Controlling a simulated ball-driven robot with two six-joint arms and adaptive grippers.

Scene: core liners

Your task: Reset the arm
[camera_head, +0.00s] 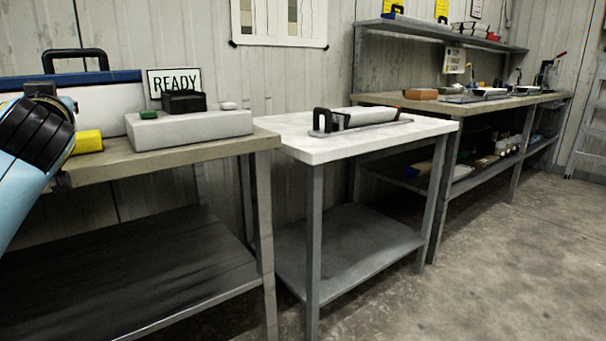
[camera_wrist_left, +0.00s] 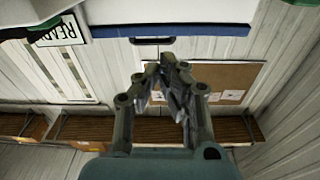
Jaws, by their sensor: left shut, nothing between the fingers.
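My left arm (camera_head: 36,137), with pale blue and black links, comes in at the left edge of the head view, in front of the left bench. Its gripper is outside that view. In the left wrist view my left gripper (camera_wrist_left: 168,72) has its fingers drawn together, with nothing held between them. Beyond the fingers are a ribbed wall and a white case with a blue edge (camera_wrist_left: 190,30). My right gripper is in neither view.
The left bench (camera_head: 200,152) holds a grey block (camera_head: 190,128), a yellow object (camera_head: 88,141) and a READY sign (camera_head: 174,81). Floor at the right (camera_head: 510,260) is clear.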

